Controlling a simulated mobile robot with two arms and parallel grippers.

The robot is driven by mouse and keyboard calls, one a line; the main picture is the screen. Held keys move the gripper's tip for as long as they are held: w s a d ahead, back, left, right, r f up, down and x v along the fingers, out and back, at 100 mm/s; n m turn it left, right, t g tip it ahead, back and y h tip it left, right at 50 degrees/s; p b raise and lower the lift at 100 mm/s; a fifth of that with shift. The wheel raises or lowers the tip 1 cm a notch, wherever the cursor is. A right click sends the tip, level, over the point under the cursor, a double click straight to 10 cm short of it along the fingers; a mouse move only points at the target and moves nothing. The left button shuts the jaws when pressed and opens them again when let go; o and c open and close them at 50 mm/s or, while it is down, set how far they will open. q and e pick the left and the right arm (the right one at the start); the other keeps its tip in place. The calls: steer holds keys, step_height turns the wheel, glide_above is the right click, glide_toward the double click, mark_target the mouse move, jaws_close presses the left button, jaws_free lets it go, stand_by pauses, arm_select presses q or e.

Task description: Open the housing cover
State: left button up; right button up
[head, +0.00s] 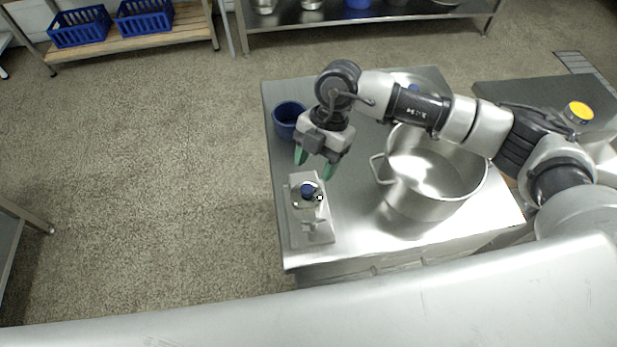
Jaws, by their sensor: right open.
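A small metal device (309,226), which looks like the colloid mill, stands on the left front part of the steel table (350,238). It has a dark blue round part (308,190) on its upper end; I cannot tell which part is the housing cover or whether it is shut. My right gripper (315,166) has green fingertips pointing down. It is open and empty, a little above and behind the blue part, apart from it. My left gripper is not in view.
A large steel pot (470,185) with side handles stands right of the device. A blue cup (283,124) stands at the table's left edge. Shelves with blue crates (80,27) are far back. The floor left of the table is clear.

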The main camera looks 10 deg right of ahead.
mark_target(308, 187)
steer(key=x, duration=0.3)
steer(key=shift+f, duration=0.2)
steer(key=shift+x, duration=0.9)
steer(key=shift+a+f, duration=0.15)
steer(key=shift+f, duration=0.2)
steer(key=shift+c, duration=1.8)
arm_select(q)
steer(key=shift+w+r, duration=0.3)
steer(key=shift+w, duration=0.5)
arm_select(e)
jaws_close()
